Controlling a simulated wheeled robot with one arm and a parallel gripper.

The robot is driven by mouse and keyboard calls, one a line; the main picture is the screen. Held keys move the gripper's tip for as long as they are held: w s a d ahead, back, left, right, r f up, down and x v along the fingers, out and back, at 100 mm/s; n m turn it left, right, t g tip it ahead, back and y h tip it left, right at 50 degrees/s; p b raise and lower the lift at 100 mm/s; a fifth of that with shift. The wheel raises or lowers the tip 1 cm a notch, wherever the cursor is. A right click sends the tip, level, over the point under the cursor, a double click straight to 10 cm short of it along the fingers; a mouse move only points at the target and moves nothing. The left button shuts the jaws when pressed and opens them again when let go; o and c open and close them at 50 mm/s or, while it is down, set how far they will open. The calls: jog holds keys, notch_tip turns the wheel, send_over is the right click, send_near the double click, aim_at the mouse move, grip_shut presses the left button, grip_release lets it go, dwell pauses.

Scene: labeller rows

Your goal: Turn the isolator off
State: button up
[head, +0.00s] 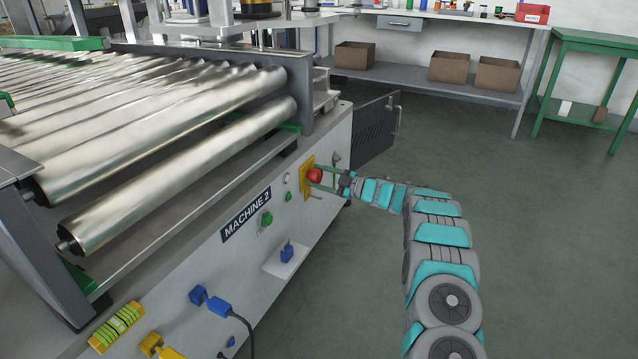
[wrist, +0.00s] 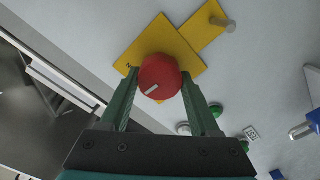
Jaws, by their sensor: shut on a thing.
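The isolator is a red round knob (wrist: 161,73) with a white pointer mark, on a yellow plate (wrist: 189,55) on the machine's side panel. The knob also shows in the head view (head: 314,175) on its yellow plate (head: 306,188), right of the "MACHINE 2" label. My gripper (wrist: 160,88) reaches the knob from the front, with one green finger on each side of it. The fingers are shut on the knob. In the wrist view the white mark points to the lower left. Any lettering on the plate is too small to read.
A green button (head: 267,219) and blue plugs (head: 217,305) are on the same panel. Rollers (head: 180,175) lie above it. A dark mesh guard (head: 374,131) stands out beyond the panel's far end. The floor (head: 540,240) at the right is clear.

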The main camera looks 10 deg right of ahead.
jog(key=n+b, duration=0.2)
jog(key=b, duration=0.1)
jog(key=f+n+b, duration=0.1)
jog(key=n+b, duration=0.2)
jog(key=shift+n, duration=0.3)
jog(key=n+b, duration=0.4)
jog(key=b, duration=0.1)
jog(key=shift+a+r, duration=0.1)
jog(key=shift+r, duration=0.1)
jog(key=shift+s, duration=0.1)
jog(key=o, duration=1.4)
jog(key=shift+r, duration=0.1)
jog(key=shift+c, duration=0.2)
jog(key=v, duration=0.7)
jog(key=shift+s+d+p, duration=0.2)
jog(key=shift+d+p, duration=0.1)
jog(key=shift+p, duration=0.1)
